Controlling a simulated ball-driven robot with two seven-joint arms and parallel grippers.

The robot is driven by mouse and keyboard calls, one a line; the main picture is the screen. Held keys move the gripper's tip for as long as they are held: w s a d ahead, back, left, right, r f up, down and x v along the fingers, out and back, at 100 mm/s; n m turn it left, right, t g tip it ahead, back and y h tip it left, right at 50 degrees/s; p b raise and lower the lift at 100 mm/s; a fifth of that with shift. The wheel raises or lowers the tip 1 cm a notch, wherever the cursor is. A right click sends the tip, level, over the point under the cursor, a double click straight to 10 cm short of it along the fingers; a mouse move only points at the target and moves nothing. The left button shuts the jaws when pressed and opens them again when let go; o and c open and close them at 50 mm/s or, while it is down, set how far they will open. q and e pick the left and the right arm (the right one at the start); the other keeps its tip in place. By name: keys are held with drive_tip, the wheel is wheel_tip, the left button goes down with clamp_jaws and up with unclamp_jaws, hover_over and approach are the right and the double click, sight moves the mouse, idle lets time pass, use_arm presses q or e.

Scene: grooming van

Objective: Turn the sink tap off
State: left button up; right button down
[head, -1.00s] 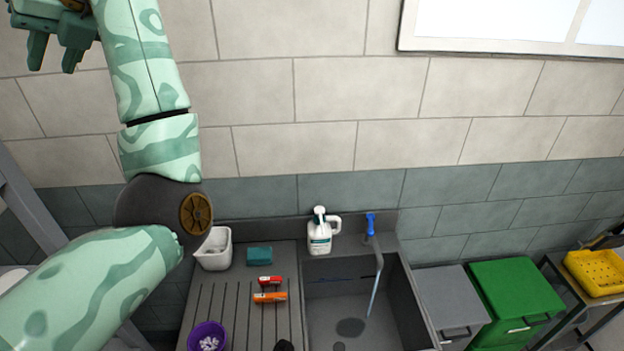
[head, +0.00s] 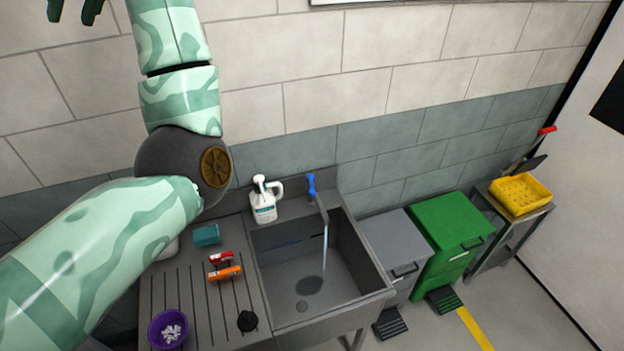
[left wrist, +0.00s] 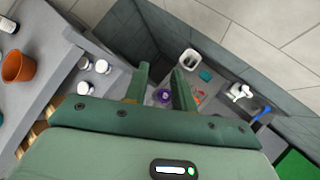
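The sink tap (head: 321,207) stands at the back of the grey sink (head: 342,262), with a blue lever (head: 311,184) on top. A thin stream of water falls from its spout into the basin. The blue lever also shows at the right in the left wrist view (left wrist: 263,114). My left gripper (head: 75,8) is raised at the top left of the head view, partly cut off, far from the tap. Its two fingers stand apart with nothing between them in the left wrist view (left wrist: 160,84). My right gripper is in neither view.
A white pump jug (head: 264,204) stands left of the tap. On the drainboard are a teal sponge (head: 206,235), red and orange items (head: 225,273), a purple bowl (head: 169,329) and a black object (head: 247,321). Grey and green bins (head: 452,222) stand right of the sink.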

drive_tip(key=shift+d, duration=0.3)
